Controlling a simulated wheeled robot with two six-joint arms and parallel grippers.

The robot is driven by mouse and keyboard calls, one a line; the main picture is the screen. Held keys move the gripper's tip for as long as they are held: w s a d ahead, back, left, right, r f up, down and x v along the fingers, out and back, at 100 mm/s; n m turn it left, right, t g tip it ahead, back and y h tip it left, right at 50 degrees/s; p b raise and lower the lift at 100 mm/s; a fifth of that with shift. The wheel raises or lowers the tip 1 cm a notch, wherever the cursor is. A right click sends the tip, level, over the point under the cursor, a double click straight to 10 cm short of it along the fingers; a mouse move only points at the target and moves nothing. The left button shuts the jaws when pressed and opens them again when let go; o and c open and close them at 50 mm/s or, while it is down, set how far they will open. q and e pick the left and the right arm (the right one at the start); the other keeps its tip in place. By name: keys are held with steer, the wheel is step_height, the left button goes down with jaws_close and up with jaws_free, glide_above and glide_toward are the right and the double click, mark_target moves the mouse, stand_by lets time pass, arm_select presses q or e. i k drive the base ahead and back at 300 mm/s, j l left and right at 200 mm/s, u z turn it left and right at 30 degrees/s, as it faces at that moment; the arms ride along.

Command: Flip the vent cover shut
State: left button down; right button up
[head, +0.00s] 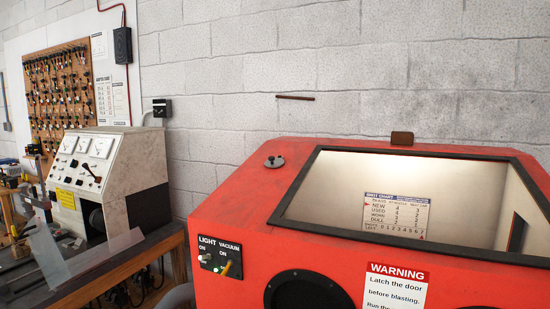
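A red blasting cabinet (235,225) with a large window on its sloped top fills the right half of the head view. A small round grey disc (274,161) with a dark spot lies on its top, left of the window. It may be the vent cover; I cannot tell whether it is open or shut. A small brown tab (402,138) stands at the cabinet's back edge behind the window. Neither of my grippers is in view.
A switch plate (220,256) and dark round ports (308,290) are on the cabinet's front. A test bench unit with gauges (108,165) stands on a table at left, with a clear panel before it. A block wall (350,60) rises behind.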

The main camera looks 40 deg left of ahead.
mark_target(273, 163)
steer(key=k+j+z, duration=0.1)
steer(key=j, duration=0.3)
steer(key=k+j+z, duration=0.15)
steer(key=k+j, duration=0.2)
steer(key=k+j+z, duration=0.1)
steer(key=k+j, duration=0.15)
steer(key=j, duration=0.15)
